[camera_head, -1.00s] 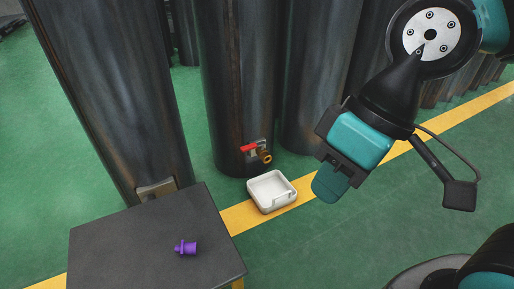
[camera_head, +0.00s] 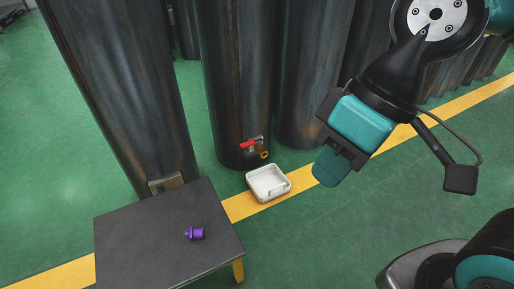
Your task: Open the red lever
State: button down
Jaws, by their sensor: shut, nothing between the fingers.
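The red lever (camera_head: 248,145) is a small handle on a brass valve (camera_head: 263,154), low on the front of a dark metal cylinder (camera_head: 238,80). The lever lies nearly level, pointing left from the valve. My gripper (camera_head: 329,168) hangs to the right of the valve, pointing down and left, with its teal fingers together. It is empty and apart from the lever. Nothing hides the lever.
A white open tray (camera_head: 287,191) sits on the floor below the valve, across the yellow line. A dark table (camera_head: 150,240) at the lower left bears a purple fitting (camera_head: 195,233). Other tall cylinders stand behind. Green floor is clear at lower middle.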

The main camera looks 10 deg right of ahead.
aim_at(246, 143)
jog(key=k, duration=1.15)
jog(key=z, duration=0.45)
jog(key=i, duration=0.6)
jog(key=z, duration=0.6)
jog(key=i, duration=0.9)
jog(key=u, duration=0.85)
jog(key=i, duration=0.75)
jog(key=u, duration=0.7)
